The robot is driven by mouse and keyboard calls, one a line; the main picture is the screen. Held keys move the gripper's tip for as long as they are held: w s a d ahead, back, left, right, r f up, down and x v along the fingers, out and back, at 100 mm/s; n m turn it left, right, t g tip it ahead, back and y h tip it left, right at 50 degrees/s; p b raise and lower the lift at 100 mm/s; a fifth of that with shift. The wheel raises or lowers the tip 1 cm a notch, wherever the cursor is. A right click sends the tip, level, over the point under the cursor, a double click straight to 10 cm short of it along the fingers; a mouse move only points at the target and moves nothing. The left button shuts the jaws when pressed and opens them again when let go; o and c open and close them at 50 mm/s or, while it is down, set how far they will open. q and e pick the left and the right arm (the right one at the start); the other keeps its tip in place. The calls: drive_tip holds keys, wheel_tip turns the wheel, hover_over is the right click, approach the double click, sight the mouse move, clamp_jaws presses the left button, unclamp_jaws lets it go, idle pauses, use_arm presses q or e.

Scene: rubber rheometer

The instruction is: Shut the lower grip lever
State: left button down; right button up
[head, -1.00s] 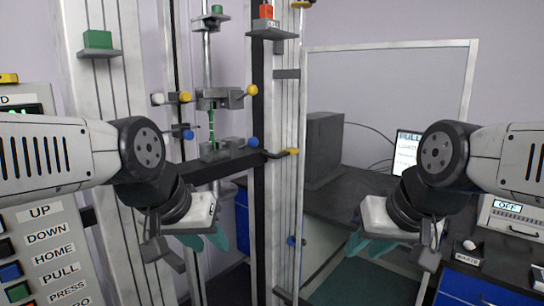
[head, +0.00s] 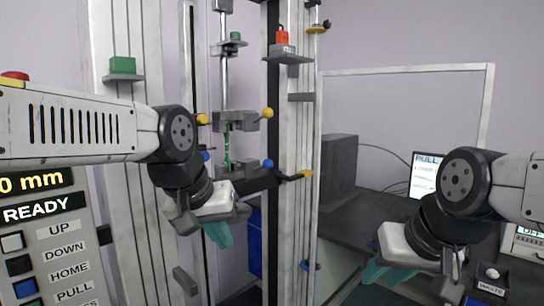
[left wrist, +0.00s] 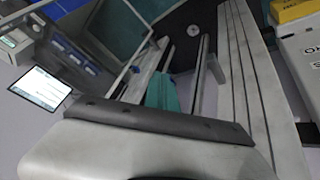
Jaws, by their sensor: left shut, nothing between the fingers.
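The lower grip sits on the dark crossbeam of the test frame, below the green specimen (head: 228,152). Its right lever has a blue knob (head: 267,164). A second blue knob (head: 206,155) shows at its left, partly hidden by my left arm. My left gripper (head: 222,236) has its teal fingers together, pointing down, in front of and just below the lower grip.
The upper grip (head: 235,122) has yellow knobs. The control panel (head: 50,235) stands at the left, a monitor (head: 424,175) on the desk at the right.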

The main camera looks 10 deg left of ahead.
use_arm(q)
drive_tip(key=w+r+n+y, duration=0.2)
drive_tip(key=w+r+n, duration=0.2)
drive_tip(key=w+r, duration=0.45)
drive_tip(key=n+y, duration=0.5)
drive_tip(key=n, duration=0.6)
approach(264, 164)
wheel_tip(264, 164, up, 4)
drive_tip(key=shift+d+f, duration=0.1)
drive_tip(key=x, duration=1)
